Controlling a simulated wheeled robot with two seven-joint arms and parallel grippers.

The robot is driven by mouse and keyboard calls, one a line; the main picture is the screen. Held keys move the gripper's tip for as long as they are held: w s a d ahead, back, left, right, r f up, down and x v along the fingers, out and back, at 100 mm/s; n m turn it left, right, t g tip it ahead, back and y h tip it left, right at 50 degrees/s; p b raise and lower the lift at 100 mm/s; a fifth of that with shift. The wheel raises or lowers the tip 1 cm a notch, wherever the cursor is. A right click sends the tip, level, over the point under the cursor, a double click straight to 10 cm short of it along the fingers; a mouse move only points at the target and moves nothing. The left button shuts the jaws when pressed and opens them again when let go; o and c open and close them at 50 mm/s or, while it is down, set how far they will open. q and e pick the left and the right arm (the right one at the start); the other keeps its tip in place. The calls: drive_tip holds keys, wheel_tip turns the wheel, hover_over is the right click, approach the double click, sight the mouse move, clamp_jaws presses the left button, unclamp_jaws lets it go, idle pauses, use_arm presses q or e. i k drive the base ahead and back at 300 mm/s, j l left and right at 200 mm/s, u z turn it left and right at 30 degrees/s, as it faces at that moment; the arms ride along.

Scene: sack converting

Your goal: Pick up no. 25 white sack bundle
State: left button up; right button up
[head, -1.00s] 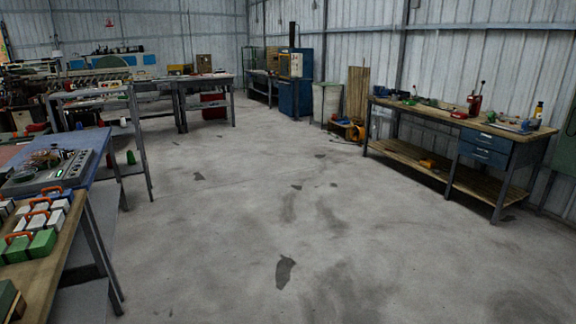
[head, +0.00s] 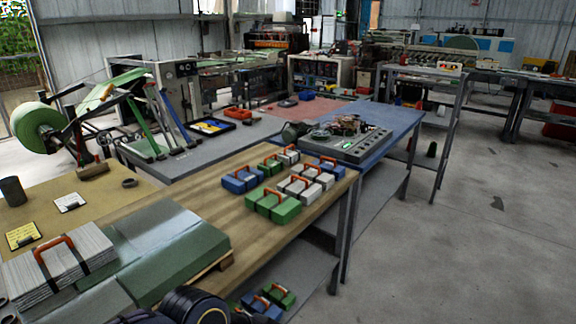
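A large white sack bundle (head: 62,268) with dark straps and an orange handle lies at the lower left of the wooden table. Smaller white bundles with orange handles (head: 307,190) sit among green bundles (head: 272,205) and blue bundles (head: 240,180) further right on the same table. Another small white one (head: 290,156) is behind them. I cannot read a number 25 on any of them. Neither of my grippers shows. A dark rounded part at the bottom edge seems to be mine, and hides part of the table's front.
Flat green stacks (head: 170,255) lie beside the large white bundle. The wooden table (head: 215,165) meets a blue table (head: 385,118) holding a grey device (head: 345,143). More bundles (head: 270,300) lie on a lower shelf. The floor (head: 450,230) at right is clear.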

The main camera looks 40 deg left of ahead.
sight(320, 178)
drive_tip(key=i+u, duration=0.8)
drive_tip(key=u, duration=0.2)
drive_tip(key=i+l+u, duration=0.25)
drive_tip(key=i+u, duration=0.2)
drive_tip(key=i+l+u, duration=0.25)
drive_tip(key=u, duration=0.25)
drive_tip(key=i+l+u, duration=0.4)
drive_tip(key=l, duration=0.2)
drive_tip(key=i+l+u, duration=0.2)
drive_tip(key=l+u, duration=0.15)
drive_tip(key=l, duration=0.25)
drive_tip(key=i+l+u, duration=0.2)
drive_tip(key=l, duration=0.2)
drive_tip(key=k, duration=0.1)
